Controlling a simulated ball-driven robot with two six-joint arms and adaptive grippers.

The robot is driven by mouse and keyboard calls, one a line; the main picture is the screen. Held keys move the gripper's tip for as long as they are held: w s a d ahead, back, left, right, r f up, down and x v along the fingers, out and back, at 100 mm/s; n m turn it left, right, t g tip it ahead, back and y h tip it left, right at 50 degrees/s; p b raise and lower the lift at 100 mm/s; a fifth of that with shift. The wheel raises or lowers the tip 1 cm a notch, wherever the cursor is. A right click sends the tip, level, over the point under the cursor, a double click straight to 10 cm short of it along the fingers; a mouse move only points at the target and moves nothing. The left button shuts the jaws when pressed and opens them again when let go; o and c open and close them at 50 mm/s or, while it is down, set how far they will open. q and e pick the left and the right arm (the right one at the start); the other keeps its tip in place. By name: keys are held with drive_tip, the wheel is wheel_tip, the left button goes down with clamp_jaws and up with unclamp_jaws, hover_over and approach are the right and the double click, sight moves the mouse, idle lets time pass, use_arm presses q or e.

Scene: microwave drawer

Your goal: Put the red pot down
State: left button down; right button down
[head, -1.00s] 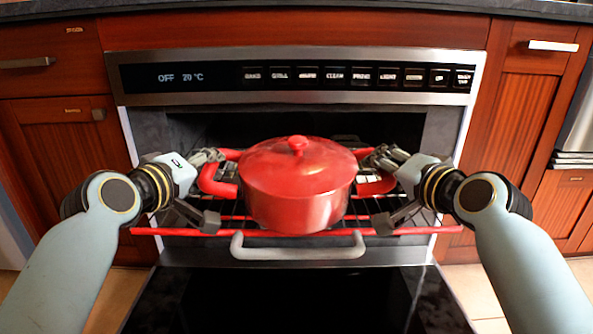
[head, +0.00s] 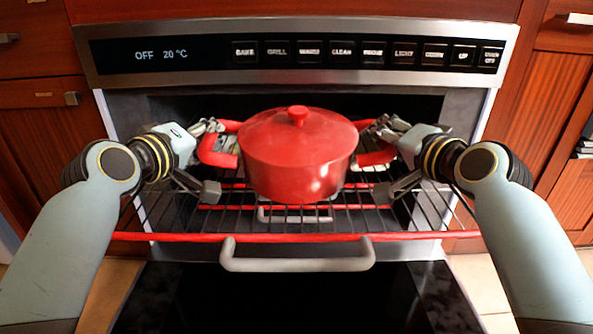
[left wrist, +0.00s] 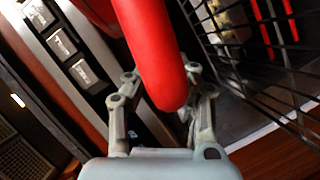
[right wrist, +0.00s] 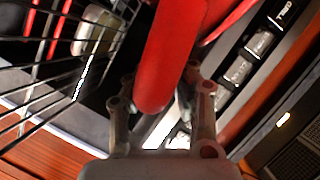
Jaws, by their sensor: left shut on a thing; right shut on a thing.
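The red pot (head: 298,160) with its lid on is upright in the middle of the head view, in front of the open oven. My left gripper (head: 215,158) is shut on the pot's left handle, which fills the middle of the left wrist view (left wrist: 150,50). My right gripper (head: 378,155) is shut on the right handle, which also shows in the right wrist view (right wrist: 170,55). A pulled-out wire rack (head: 330,222) with a red front bar lies beneath the pot. I cannot tell whether the pot's base touches it.
The oven door (head: 290,298) is folded down in front, with a grey handle (head: 297,262) near the rack's front edge. The control panel (head: 300,52) is above the opening. Wooden cabinets (head: 530,110) flank the oven.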

use_arm(q)
drive_tip(key=shift+r, duration=0.2)
use_arm(e)
drive_tip(key=shift+r, duration=0.15)
